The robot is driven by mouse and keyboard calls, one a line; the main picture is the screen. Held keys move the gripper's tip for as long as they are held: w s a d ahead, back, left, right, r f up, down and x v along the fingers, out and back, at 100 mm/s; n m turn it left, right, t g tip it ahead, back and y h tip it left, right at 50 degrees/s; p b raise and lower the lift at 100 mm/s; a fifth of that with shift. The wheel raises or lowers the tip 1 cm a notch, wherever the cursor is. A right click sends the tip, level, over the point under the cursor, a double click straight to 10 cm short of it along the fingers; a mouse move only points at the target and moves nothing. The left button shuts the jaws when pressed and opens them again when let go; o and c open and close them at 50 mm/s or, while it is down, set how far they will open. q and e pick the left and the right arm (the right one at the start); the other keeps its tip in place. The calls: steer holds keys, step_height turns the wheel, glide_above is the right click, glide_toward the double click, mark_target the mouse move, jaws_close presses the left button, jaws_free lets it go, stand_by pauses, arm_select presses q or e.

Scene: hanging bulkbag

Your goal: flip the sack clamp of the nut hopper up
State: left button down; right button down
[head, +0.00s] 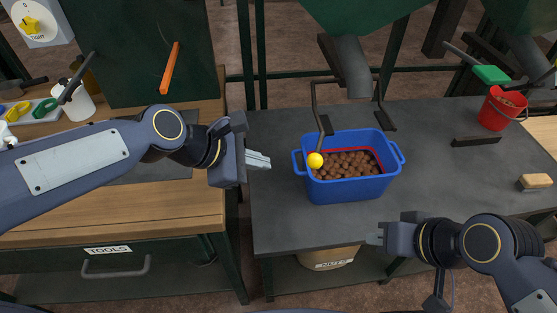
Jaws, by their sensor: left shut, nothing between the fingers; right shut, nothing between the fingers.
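The nut hopper's grey spout (350,68) hangs from a green sack at the top centre. A dark bent frame, apparently the sack clamp (315,100), hangs around the spout. Its lever points down and ends in a yellow ball knob (315,160), seen over the left rim of the blue bin. The blue bin (350,189) holds many brown nuts (348,165). My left gripper (268,161) is shut and empty, to the left of the knob and apart from it. My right gripper (372,234) is shut and empty, in front of the bin's right side.
A wooden bench (110,207) with a white bottle (78,100) is at the left. A labelled tub (330,259) sits below the table.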

arm_select(q)
steer(key=w+d+f+b, duration=0.1)
steer(key=d+f, duration=0.2)
steer(key=d, duration=0.5)
steer(key=shift+w, duration=0.2)
steer(key=shift+d+r, duration=0.1)
